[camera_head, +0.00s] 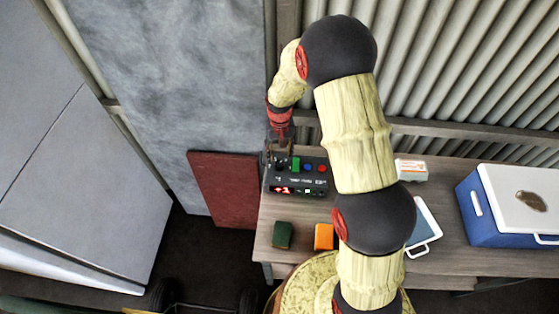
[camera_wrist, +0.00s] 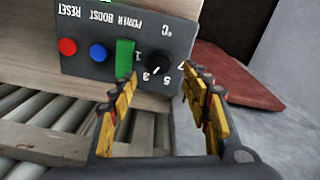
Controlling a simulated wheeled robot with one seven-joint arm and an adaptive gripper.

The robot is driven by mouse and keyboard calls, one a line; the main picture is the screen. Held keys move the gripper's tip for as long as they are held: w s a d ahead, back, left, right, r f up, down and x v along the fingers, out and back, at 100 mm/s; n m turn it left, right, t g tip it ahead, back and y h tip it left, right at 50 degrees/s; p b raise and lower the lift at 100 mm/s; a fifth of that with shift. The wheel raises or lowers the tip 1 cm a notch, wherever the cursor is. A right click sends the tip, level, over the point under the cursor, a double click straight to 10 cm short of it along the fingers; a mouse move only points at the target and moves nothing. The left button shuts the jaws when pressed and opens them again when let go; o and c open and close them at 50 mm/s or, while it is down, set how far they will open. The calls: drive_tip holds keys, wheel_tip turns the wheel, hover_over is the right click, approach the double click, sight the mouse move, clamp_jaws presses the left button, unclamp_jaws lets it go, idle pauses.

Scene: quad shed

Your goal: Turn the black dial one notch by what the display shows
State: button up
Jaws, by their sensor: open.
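The black dial (camera_wrist: 152,70) shows in the wrist view on a dark control box (camera_wrist: 200,30), with the marks 1, 3, 5 and a partly covered 7 around it. I cannot tell clearly where its pointer stands. My gripper (camera_wrist: 160,77) is open, with one yellow-padded finger on each side of the dial; contact is not visible. In the head view, my gripper (camera_head: 278,152) is over the left end of the control box (camera_head: 298,186), partly covering the dial. The red display (camera_head: 282,190) on the front seems to read +1.
A green switch (camera_wrist: 124,57) sits close beside the dial, then a blue button (camera_wrist: 98,53) and a red button (camera_wrist: 67,46). Green (camera_head: 282,235) and orange (camera_head: 324,237) blocks, a tablet (camera_head: 424,222) and a blue cooler (camera_head: 490,215) are on the bench. Corrugated wall stands behind.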

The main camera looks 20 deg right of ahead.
sight(280, 163)
wheel_tip(280, 163, down, 7)
drive_tip(key=shift+w+a+r, duration=0.1)
drive_tip(key=shift+c, duration=0.8)
drive_tip(key=c, duration=1)
